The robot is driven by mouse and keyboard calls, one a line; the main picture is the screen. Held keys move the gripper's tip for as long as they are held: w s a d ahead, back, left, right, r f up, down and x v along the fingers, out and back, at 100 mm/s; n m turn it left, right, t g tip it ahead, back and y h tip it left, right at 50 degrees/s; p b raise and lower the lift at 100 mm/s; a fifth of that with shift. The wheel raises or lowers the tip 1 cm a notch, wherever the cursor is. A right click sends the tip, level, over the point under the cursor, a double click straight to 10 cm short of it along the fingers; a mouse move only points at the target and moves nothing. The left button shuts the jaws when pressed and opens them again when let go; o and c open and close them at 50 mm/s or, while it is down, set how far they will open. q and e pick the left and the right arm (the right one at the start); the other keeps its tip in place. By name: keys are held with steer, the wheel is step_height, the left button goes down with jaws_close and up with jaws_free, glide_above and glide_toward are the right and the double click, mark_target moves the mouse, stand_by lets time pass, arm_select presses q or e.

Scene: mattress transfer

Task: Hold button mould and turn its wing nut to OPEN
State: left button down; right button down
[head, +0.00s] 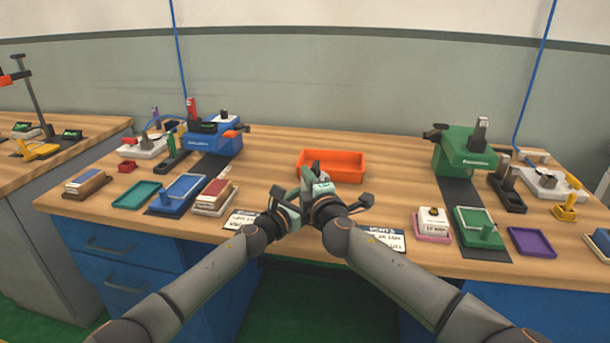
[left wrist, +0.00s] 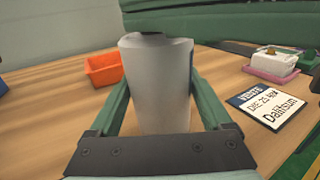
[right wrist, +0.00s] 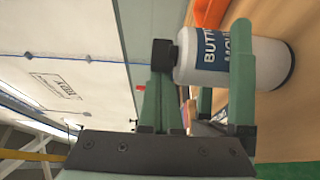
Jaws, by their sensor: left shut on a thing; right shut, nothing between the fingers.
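The button mould is a pale grey-white cylinder with a blue label, and it stands between my left gripper's fingers (left wrist: 155,100) in the left wrist view. The mould (right wrist: 268,62) also shows in the right wrist view, lying across the picture, with a left finger over its label. A black wing nut (right wrist: 163,54) sits on its end. My right gripper (right wrist: 160,95) is shut and empty, its fingertips close beside the wing nut; I cannot tell if they touch. In the head view both grippers meet over the front of the bench and hide most of the mould. The OPEN mark is not visible.
An orange tray (head: 345,165) lies behind the grippers. Printed cards (head: 385,239) lie at the front edge. A blue press (head: 212,138) stands left and a green press (head: 465,152) right, with small trays and blocks before them. Bare wood lies between.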

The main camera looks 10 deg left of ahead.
steer(key=shift+w+d+n+g+y, duration=0.15)
steer(key=shift+d+n+g+y, duration=0.5)
steer(key=shift+n+y, duration=0.4)
stand_by(1.6)
steer(key=shift+f+n+g+y, duration=0.1)
steer(key=shift+n+g+y, duration=0.85)
steer(key=shift+g+y, duration=0.4)
stand_by(1.3)
